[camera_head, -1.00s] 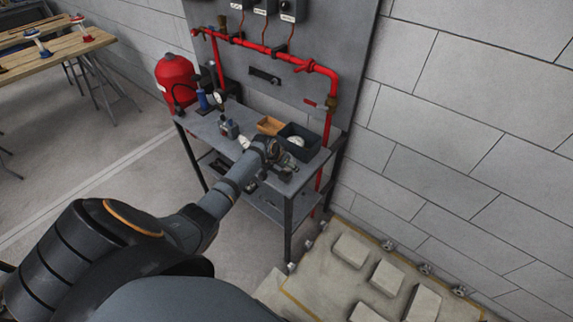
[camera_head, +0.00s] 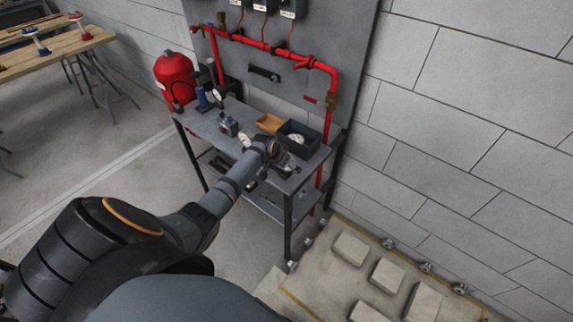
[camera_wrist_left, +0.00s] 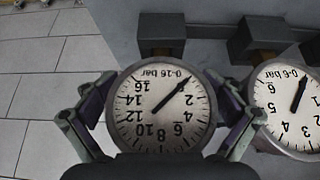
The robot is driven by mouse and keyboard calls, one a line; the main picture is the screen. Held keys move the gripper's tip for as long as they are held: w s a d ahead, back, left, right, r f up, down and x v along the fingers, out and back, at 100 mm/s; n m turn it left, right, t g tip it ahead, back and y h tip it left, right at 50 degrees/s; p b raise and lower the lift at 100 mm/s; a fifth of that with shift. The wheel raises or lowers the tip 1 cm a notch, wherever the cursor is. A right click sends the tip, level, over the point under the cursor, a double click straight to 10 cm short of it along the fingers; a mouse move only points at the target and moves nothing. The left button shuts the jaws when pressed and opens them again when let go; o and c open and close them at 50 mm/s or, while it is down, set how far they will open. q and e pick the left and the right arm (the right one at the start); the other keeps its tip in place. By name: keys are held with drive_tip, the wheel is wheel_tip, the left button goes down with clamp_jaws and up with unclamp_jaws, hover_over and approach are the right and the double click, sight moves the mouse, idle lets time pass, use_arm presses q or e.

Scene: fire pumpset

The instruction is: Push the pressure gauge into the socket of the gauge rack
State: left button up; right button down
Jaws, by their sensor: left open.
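In the left wrist view, a round white-faced 0-16 bar gauge (camera_wrist_left: 162,108) sits between the fingers of my left gripper (camera_wrist_left: 165,112), its lettering upside down. The fingers are spread at its two sides; I cannot tell whether they touch it. Dark blocks (camera_wrist_left: 168,28) with brass fittings stand beyond it, one in line with this gauge; the joint between them is largely hidden. A second gauge marked 0-6 bar (camera_wrist_left: 292,103) is to the right, close to the right finger. In the head view my left gripper (camera_head: 274,153) is over the bench's near right end and hides what it surrounds.
The grey bench (camera_head: 205,126) also holds a dark bin (camera_head: 313,145) with a white-faced gauge inside, an orange tray (camera_head: 269,124) and a small pump-like device (camera_head: 229,127). Red pipework (camera_head: 333,85) runs behind and down the right. A red tank (camera_head: 174,78) stands left.

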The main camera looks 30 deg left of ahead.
use_arm(q)
drive_tip(key=v, duration=1.2)
drive_tip(key=shift+r, duration=0.1)
drive_tip(key=shift+s, duration=0.1)
idle(0.3)
